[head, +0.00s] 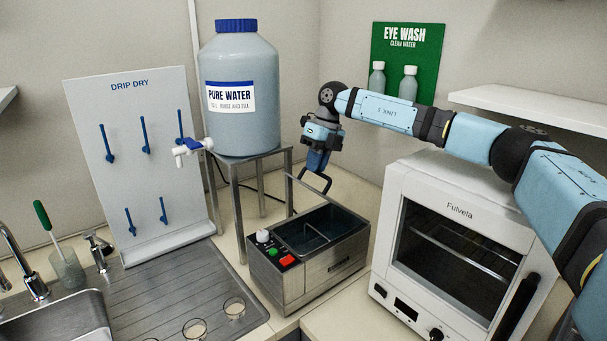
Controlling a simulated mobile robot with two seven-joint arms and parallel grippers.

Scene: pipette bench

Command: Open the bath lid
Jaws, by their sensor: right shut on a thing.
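The bath (318,282) is a steel box on the counter with its top opening uncovered, showing a dark inside with thin dividers. Its lid (289,196) seems to stand raised at the back edge; only a thin outline shows clearly. My right gripper (318,172) is behind and above the bath, pointing down, shut at the dark bar of what looks like the lid's handle. The exact contact is small and partly hidden. My left gripper is not in view.
A white oven (455,255) stands close to the bath's right, under my right arm. A water jug (240,125) with a tap sits on a metal stand (234,185) at the back left. A drip-dry board (140,185), sink and glass beakers are at left.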

